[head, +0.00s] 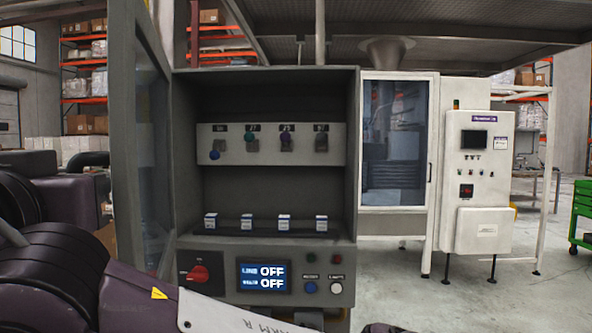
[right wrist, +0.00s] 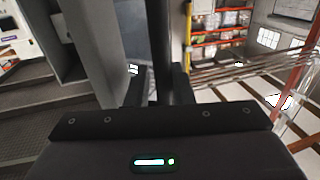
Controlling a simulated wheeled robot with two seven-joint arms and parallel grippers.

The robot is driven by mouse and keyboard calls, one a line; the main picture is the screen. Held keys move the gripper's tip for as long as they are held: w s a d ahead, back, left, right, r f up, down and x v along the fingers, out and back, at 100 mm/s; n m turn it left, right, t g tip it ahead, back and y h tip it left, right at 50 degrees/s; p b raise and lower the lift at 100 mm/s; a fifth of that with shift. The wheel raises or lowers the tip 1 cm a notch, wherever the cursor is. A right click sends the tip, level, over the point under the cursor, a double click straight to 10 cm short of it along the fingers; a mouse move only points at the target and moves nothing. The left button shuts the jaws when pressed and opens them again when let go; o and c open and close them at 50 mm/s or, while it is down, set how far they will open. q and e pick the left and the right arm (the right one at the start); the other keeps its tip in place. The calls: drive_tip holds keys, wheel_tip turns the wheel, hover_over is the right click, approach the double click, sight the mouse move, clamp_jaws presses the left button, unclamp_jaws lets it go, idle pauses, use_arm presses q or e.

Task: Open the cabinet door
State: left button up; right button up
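The grey cabinet (head: 267,78) stands at the centre of the head view. Its framed, glazed door (head: 125,130) is swung wide open on the left side, and the inside shows. My right arm crosses the bottom left of the head view; its gripper is hidden there. In the right wrist view my right gripper (right wrist: 158,88) has its two dark fingers apart. A dark upright strip shows between or just beyond them; I cannot tell whether they touch it. My left gripper is in neither view.
Inside the cabinet are a row of coloured knobs (head: 251,134) and a shelf of small white-and-blue boxes (head: 247,222). Below sit a red switch (head: 199,273) and a display reading OFF (head: 264,277). A white control box (head: 479,180) stands right, with open floor in front.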

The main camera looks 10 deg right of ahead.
drive_tip(key=w+d+p, duration=0.4)
drive_tip(key=w+d, duration=0.1)
drive_tip(key=d, duration=0.8)
drive_tip(key=w+d+n+y+p, duration=0.1)
drive_tip(key=w+d+p, duration=0.2)
drive_tip(key=d, duration=1.1)
drive_tip(key=w, duration=0.3)
drive_tip(key=shift+d+p, duration=0.3)
drive_tip(key=shift+p, duration=0.05)
